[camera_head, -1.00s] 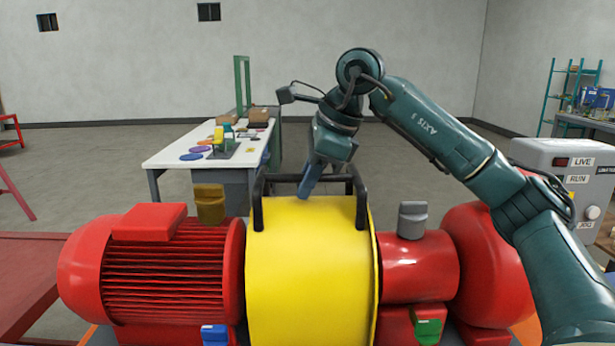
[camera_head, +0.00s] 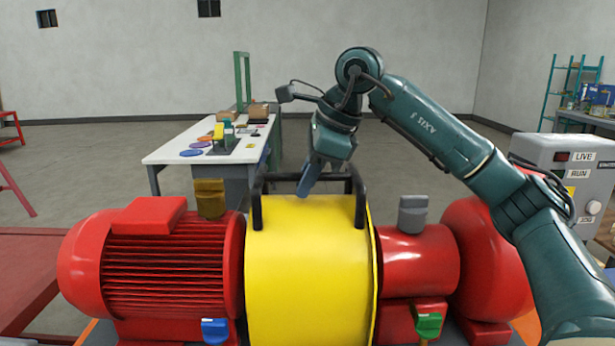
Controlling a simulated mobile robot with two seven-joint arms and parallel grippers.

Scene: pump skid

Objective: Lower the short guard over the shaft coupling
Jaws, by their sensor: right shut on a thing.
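The short guard (camera_head: 308,270) is a yellow curved cover with black bar handles on top. It is in the middle of the head view, between the red finned motor (camera_head: 172,265) on the left and the red pump body (camera_head: 418,262) on the right. My right gripper (camera_head: 308,182) reaches in from above and behind and is shut on the guard's black handle bar; the grip itself is partly hidden. The guard hangs level. The shaft coupling is hidden behind it, and the guard's lower edge is out of view. My left gripper is not in view.
A grey control box (camera_head: 565,180) stands close to my right arm. A brass-coloured fitting (camera_head: 210,198) and a grey knob (camera_head: 412,214) rise either side of the guard. A white workbench (camera_head: 175,153) with small parts stands behind. Open floor lies beyond.

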